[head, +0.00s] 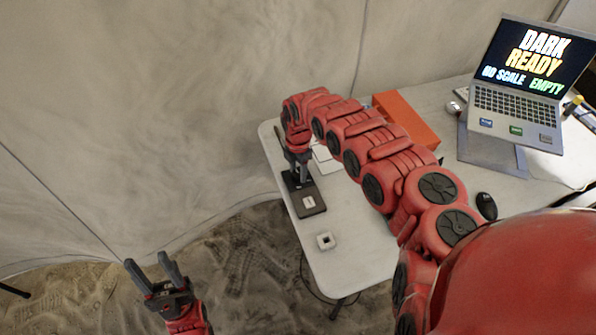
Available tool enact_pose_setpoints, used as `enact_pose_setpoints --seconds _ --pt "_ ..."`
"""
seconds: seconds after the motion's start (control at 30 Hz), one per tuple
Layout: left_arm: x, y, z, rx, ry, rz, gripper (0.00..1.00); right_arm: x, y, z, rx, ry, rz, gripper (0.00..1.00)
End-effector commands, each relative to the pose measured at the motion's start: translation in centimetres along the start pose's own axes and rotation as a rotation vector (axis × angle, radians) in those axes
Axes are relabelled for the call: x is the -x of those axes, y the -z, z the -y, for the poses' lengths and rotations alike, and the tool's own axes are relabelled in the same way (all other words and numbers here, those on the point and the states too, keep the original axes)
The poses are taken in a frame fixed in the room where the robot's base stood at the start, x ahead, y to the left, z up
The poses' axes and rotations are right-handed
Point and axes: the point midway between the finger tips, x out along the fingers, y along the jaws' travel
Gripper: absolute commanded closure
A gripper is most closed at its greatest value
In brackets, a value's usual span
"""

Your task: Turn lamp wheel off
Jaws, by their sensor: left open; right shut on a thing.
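A dark flat device (311,205) with a small white label lies near the left edge of the white table (365,245). My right gripper (301,180) points down at the far end of this device, its fingers shut on a part there. That part, which seems to be the lamp wheel, is hidden by the fingers, so I cannot see its setting. My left gripper (153,273) is open and empty, low at the left, over the sandy floor and away from the table.
A laptop (518,105) on a stand shows "DARK READY NO SCALE EMPTY". An orange box (408,118) stands behind my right arm. A black mouse (486,206) lies at right. Fabric walls enclose the table.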

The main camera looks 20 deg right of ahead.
Motion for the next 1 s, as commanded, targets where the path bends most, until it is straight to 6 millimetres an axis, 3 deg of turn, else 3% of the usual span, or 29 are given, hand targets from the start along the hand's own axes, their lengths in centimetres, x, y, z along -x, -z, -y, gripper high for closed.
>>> enact_pose_setpoints --seconds 0.3,0.87,0.9,1.0 --pt "0.42 -0.07 -0.02 0.000 0.000 0.000 0.50 -0.07 0.04 0.04 0.126 0.001 -0.002 1.00" --pt "0.46 -0.08 -0.02 0.000 0.000 0.000 0.50 -0.01 0.04 0.04 0.156 0.002 -0.001 1.00" --pt "0.46 -0.08 -0.02 0.000 0.000 0.000 0.50 -0.01 0.04 0.04 0.156 0.002 -0.001 0.46" --pt "0.46 -0.08 -0.02 0.000 0.000 0.000 0.50 -0.01 0.03 0.03 0.156 0.001 -0.001 0.28"
